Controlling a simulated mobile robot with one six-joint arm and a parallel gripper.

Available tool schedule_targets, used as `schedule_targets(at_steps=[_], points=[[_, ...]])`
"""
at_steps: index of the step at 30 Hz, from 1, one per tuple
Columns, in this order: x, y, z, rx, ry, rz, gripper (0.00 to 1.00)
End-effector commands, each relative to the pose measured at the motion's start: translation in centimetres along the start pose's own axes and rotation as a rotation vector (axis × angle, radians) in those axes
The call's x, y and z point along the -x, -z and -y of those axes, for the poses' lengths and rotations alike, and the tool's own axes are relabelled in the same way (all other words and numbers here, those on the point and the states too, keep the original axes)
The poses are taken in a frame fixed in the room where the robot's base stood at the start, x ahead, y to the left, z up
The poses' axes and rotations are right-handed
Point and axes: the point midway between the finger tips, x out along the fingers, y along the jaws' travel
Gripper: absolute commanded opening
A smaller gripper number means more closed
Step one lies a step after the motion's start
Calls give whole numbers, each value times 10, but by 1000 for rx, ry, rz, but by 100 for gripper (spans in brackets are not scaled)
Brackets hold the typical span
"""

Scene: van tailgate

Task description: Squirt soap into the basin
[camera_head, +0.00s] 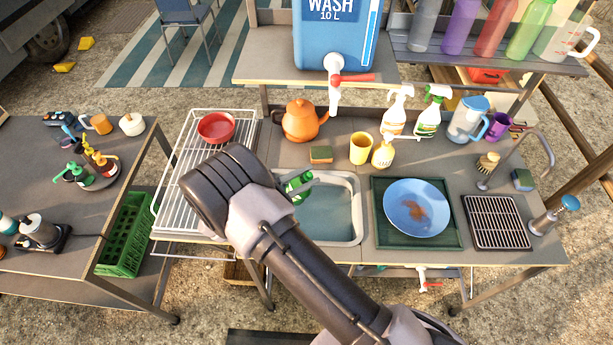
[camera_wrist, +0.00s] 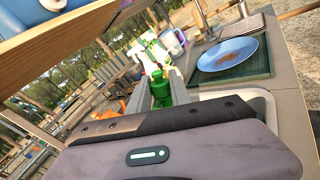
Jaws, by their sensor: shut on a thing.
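My gripper (camera_wrist: 162,86) is shut on a green bottle (camera_wrist: 160,96), seen between its two fingers in the wrist view. In the head view the green bottle (camera_head: 297,186) is tilted at the left part of the grey basin (camera_head: 341,241), partly covered by my arm. The basin has a pale rim and a bluish-grey inside; its left part is hidden by my arm. Its rim also shows in the wrist view (camera_wrist: 268,98). I cannot tell whether any soap is coming out of the bottle.
A dish rack (camera_head: 169,190) with a red bowl (camera_head: 216,127) stands left of the basin. A blue plate (camera_head: 412,195) with a brown stain lies on a green mat to the right. An orange teapot (camera_head: 303,122), sponge (camera_head: 321,154), yellow cup (camera_head: 360,148) and spray bottles (camera_head: 427,118) stand behind.

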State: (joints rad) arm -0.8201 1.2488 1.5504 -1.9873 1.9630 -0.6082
Motion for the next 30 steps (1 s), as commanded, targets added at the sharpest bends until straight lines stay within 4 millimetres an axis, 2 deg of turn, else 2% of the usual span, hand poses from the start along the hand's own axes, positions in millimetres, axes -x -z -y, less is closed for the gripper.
schedule_targets(at_steps=[20, 30], points=[[-1, 48, 13, -252, 5, -41, 0], [-2, 70, 19, -437, 8, -70, 0]])
